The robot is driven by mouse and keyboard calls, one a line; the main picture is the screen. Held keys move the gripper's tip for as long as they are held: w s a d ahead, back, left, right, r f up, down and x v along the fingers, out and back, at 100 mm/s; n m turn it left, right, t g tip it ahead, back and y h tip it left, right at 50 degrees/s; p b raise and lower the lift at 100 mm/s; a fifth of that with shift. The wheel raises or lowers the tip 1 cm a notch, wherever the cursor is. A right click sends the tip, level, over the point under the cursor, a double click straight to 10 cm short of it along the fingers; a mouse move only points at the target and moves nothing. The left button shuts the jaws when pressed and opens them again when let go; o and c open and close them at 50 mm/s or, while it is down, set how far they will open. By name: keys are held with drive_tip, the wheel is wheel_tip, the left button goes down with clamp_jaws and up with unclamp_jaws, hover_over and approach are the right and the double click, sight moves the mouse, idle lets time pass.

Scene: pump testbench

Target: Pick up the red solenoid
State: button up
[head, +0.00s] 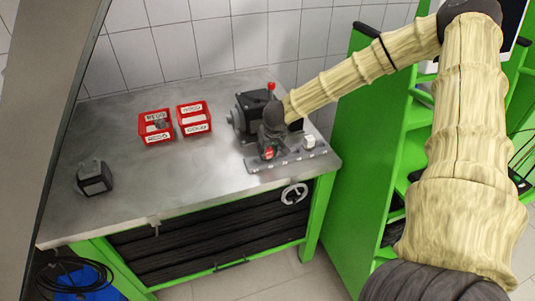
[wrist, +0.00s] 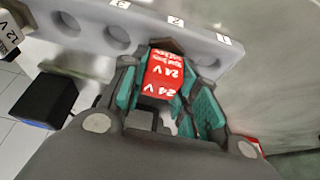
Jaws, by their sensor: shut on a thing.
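The red solenoid (wrist: 162,78), with white "24 V" lettering, sits between the teal finger pads of my gripper (wrist: 165,90) in the wrist view. My gripper is shut on it. In the head view, the red solenoid (head: 268,153) is a small red patch below my gripper (head: 270,146), at the left part of the grey rack (head: 290,163). In the wrist view, the rack (wrist: 185,38) with numbered holes lies right beyond the solenoid. Whether the solenoid's lower end is in a hole or clear of it is hidden.
A dark pump (head: 252,104) stands behind my gripper. Two red bins (head: 194,126) and a dark box (head: 95,180) are on the metal table (head: 150,190).

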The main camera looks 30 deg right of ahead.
sight(268, 149)
drive_tip(key=shift+r, duration=0.1)
drive_tip(key=shift+r+b, duration=0.3)
drive_tip(key=shift+r, duration=0.6)
drive_tip(key=shift+b+v, duration=0.35)
drive_tip(key=shift+v, duration=0.45)
drive_tip(key=s+a+r+b, duration=0.1)
drive_tip(key=s+a+b, duration=0.2)
drive_tip(key=s, duration=1.2)
drive_tip(key=shift+a+r, duration=0.25)
drive_tip(key=shift+a, duration=0.15)
drive_tip(key=shift+w, duration=0.1)
